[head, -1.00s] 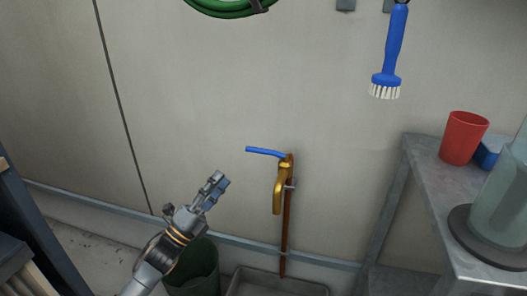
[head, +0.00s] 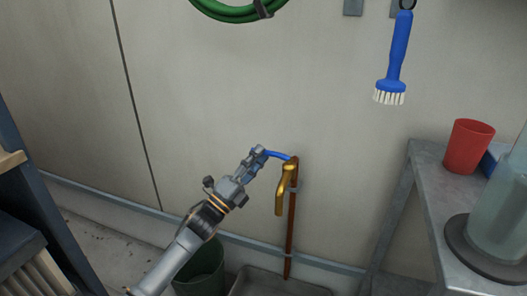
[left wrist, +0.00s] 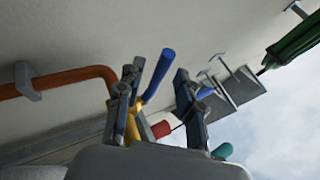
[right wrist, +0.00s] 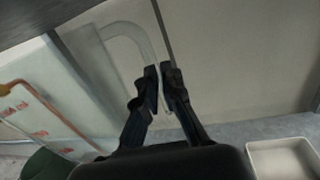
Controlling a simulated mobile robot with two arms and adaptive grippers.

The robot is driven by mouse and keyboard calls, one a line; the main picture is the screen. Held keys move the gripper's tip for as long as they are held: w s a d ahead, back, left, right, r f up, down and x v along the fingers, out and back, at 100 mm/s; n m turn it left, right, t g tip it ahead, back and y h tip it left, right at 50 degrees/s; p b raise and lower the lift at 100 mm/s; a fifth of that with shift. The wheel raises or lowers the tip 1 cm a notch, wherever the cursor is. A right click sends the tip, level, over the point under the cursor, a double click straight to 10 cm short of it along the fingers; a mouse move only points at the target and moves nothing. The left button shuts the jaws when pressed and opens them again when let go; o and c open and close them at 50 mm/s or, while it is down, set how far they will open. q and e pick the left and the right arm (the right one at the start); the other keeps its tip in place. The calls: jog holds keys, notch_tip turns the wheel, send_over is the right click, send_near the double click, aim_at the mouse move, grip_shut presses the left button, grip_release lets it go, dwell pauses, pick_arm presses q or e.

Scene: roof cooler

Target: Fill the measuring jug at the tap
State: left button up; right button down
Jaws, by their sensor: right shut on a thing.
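The brass tap (head: 282,192) is on the wall, with a blue lever (head: 280,155) pointing left. My left gripper (head: 260,153) is at the lever's free end. In the left wrist view the lever (left wrist: 160,72) shows between the open fingers (left wrist: 158,98), nearer the left finger; contact is unclear. No water shows below the spout. In the right wrist view my right gripper (right wrist: 160,72) is shut on the clear handle (right wrist: 118,30) of the measuring jug (right wrist: 62,92), which has red markings. The jug's inside is hard to read. My right gripper is outside the head view.
A grey tray (head: 244,286) lies below the tap, beside a dark green bucket (head: 200,270). A metal table (head: 428,182) at right holds a red cup (head: 468,146) and a clear cylinder (head: 497,215) on a dark base. A blue brush (head: 398,50) hangs above.

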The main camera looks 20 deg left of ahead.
pick_arm(q)
jog(key=shift+x, duration=1.3)
grip_shut()
